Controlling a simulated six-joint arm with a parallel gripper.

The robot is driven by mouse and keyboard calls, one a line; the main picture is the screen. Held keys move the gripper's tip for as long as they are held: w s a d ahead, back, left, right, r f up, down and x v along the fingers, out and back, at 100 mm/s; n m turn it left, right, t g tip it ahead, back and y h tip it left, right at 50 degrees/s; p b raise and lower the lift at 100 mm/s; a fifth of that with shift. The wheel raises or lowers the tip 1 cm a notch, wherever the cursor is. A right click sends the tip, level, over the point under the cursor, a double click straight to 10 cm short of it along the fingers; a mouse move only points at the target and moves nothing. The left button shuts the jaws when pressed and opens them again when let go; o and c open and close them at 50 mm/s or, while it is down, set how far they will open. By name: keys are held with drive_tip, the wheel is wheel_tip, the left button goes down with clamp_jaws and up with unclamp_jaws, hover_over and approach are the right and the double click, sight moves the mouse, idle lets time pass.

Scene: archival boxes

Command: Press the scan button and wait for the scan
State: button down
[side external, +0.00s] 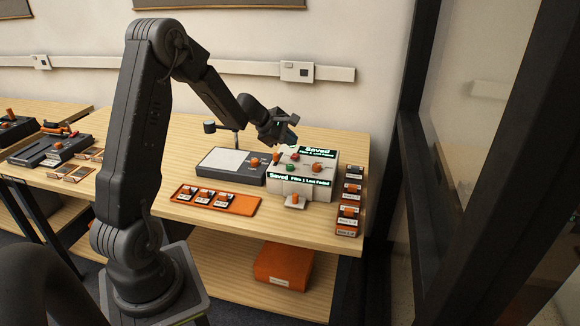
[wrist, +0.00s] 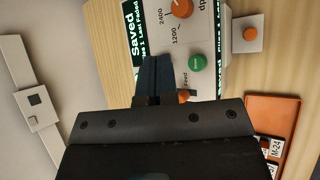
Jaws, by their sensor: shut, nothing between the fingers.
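The scanner box (side external: 322,184) is pale, with lit displays reading "Saved" and "File 1 Last Faded". A green button (wrist: 197,63) is on its top panel, with an orange dpi knob (wrist: 181,8) marked 1200 and 2400 beside it. The green button also shows in the side view (side external: 291,168). My gripper (side external: 292,143) is shut and empty above the back-left part of the box. In the wrist view its dark fingers (wrist: 156,65) appear left of the green button. An orange control (wrist: 184,96) near the word "Feed" is partly hidden by my gripper.
A grey flat unit with a light panel (side external: 228,162) stands left of the box. An orange tray (side external: 240,207) of labelled pieces lies in front, and a rack (side external: 348,223) of labelled pieces stands right. An orange box (side external: 284,267) is on the lower shelf.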

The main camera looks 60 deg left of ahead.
sight(290, 167)
drive_tip(key=shift+f, duration=2.75)
drive_tip(key=shift+f, duration=0.15)
drive_tip(key=shift+f, duration=0.3)
drive_tip(key=shift+f, duration=0.4)
idle(0.7)
drive_tip(key=shift+r, duration=0.85)
drive_tip(key=shift+r, duration=0.1)
drive_tip(key=shift+r, duration=2.4)
idle(0.4)
